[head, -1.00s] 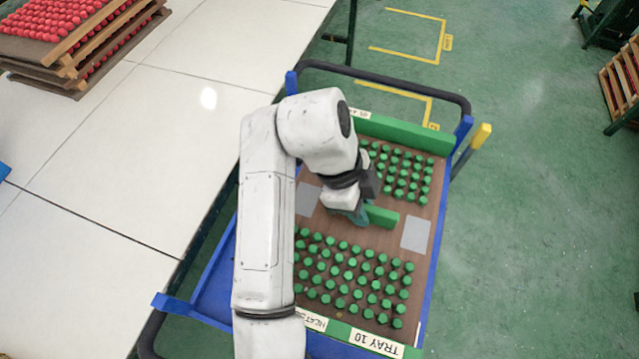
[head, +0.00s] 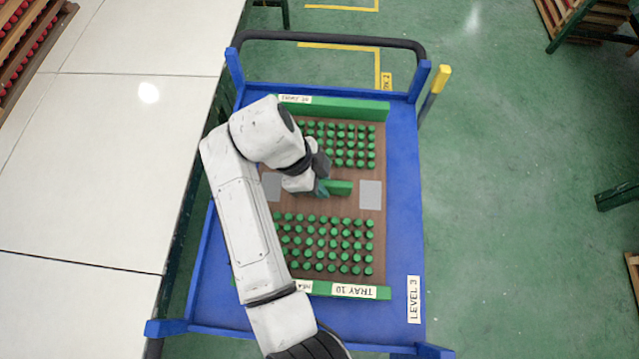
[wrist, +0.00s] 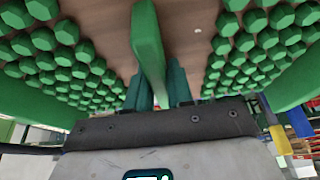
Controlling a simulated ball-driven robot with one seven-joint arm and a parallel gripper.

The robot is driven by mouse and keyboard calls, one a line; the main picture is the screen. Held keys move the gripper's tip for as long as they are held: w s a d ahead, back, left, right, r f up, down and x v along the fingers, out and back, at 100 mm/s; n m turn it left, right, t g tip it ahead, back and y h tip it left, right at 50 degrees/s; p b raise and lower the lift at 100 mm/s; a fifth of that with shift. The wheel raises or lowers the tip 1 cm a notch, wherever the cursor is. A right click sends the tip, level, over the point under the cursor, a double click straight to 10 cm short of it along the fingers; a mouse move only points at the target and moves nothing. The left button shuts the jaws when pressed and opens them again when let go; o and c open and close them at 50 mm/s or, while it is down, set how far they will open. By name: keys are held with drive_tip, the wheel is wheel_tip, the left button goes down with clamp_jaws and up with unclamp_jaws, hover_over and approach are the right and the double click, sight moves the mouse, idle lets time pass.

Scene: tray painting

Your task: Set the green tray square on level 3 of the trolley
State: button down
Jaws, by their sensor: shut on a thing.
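The green tray (head: 287,208) has a brown board, green end bars and rows of green pegs; its near bar is labelled TRAY 10. It is over the blue deck of the trolley (head: 402,215), which bears a LEVEL 3 label, and looks roughly square to it. Whether the tray touches the deck cannot be told. My gripper (head: 322,188) is shut on the tray's green middle handle (head: 341,187). The handle (wrist: 149,50) also shows between the fingers in the wrist view. My arm hides part of the tray's left side.
A white table (head: 100,170) runs along the trolley's left side. Blue posts stand at the trolley's corners, with a black rail (head: 330,37) at the far end and a yellow-tipped handle (head: 440,80). Bare deck shows right of the tray. Green floor lies to the right.

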drive_tip(key=shift+f, duration=1.05)
drive_tip(key=shift+f, duration=0.1)
drive_tip(key=c, duration=1)
unclamp_jaws()
drive_tip(key=shift+f, duration=0.1)
drive_tip(key=b+v, duration=0.1)
drive_tip(key=v, duration=1.1)
